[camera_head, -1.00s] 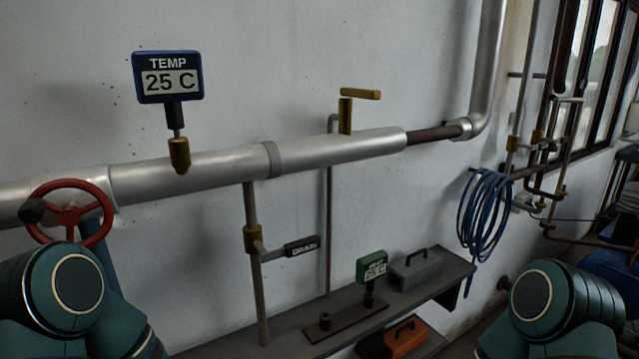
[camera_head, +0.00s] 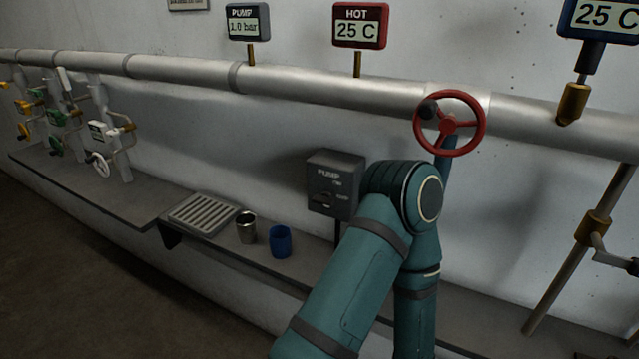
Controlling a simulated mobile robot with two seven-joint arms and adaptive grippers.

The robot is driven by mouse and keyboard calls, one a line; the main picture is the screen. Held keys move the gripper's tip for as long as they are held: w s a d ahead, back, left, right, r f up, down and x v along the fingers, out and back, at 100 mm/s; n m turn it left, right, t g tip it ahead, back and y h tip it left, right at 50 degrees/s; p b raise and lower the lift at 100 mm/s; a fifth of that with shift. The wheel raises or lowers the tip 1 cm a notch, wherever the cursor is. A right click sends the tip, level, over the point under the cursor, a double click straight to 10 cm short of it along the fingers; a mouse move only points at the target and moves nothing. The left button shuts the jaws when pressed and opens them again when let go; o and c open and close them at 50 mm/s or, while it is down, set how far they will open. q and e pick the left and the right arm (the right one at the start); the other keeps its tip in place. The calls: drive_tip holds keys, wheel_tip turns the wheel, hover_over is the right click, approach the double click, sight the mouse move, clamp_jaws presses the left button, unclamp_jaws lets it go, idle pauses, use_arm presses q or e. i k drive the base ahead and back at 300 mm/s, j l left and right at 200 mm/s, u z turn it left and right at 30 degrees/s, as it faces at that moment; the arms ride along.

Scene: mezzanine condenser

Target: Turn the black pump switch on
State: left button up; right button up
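The pump switch is a dark grey box (camera_head: 333,184) labelled PUMP, standing above the shelf under the long pipe. A small black knob (camera_head: 321,200) is on its front face, with small position labels to its right that are hard to read. My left arm stands just right of the box and covers part of its right edge and post. Its gripper is not visible. My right gripper is outside the view.
A red valve wheel (camera_head: 450,123) sits above my arm. A metal cup (camera_head: 246,227), a blue cup (camera_head: 280,241) and a slatted drain tray (camera_head: 201,213) are on the shelf. Gauges (camera_head: 248,22) stand above the pipe (camera_head: 300,86). Several small valves (camera_head: 62,120) are at far left.

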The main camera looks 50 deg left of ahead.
sight(325, 200)
drive_tip(key=u, duration=1.7)
